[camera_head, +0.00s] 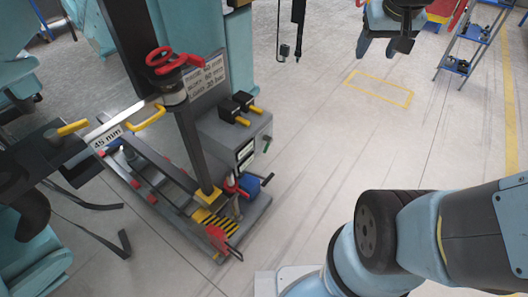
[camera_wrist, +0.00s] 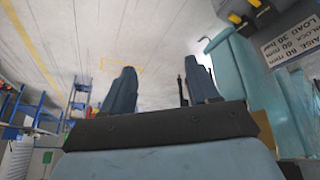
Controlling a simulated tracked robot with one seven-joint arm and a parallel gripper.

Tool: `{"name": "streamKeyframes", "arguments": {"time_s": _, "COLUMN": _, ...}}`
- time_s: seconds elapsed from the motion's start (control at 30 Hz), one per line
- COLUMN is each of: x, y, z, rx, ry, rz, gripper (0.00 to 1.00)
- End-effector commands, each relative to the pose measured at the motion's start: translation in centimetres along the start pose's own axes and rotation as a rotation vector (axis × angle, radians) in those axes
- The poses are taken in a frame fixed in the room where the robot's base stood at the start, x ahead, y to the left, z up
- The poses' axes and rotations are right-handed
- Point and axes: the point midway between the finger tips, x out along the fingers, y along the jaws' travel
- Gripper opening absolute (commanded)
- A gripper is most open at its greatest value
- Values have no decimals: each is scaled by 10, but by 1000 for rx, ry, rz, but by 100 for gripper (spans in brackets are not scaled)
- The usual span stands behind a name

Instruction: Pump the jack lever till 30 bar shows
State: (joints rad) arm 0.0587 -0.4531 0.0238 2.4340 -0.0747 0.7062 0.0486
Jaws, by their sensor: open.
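My gripper (camera_head: 378,50) hangs at the top right of the head view, open and empty, over bare floor and well apart from the jack stand. Its two blue-grey fingers stand apart in the wrist view (camera_wrist: 163,72). The grey pump box (camera_head: 232,135) on the stand has two black parts with yellow handles (camera_head: 246,114). A red grip (camera_head: 217,238) shows low at the front of the stand; I cannot tell whether it is the jack lever. A sign (camera_head: 208,75) reads raise 80 mm, unlock 60 mm, load 30 bar. Small panels (camera_head: 245,155) on the box are unreadable; no pressure value can be read.
A red handwheel (camera_head: 170,60) tops the post. A "45 mm" label (camera_head: 106,139) sits on a bar at left. A blue shelf rack (camera_head: 470,40) stands far right. Pale floor between the stand and my arm is clear, with a yellow rectangle (camera_head: 378,89) marked beyond.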

Motion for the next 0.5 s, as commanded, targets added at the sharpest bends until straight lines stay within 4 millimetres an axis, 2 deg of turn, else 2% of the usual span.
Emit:
{"name": "streamKeyframes", "arguments": {"time_s": 0.03, "x": 14, "y": 0, "z": -9, "rx": 2, "ry": -12, "rz": 6, "gripper": 60}}
{"name": "streamKeyframes", "arguments": {"time_s": 0.2, "x": 57, "y": 1, "z": -36, "rx": 6, "ry": -28, "rz": 18, "gripper": 60}}
{"name": "streamKeyframes", "arguments": {"time_s": 0.5, "x": 144, "y": -1, "z": -71, "rx": 17, "ry": -56, "rz": 11, "gripper": 60}}
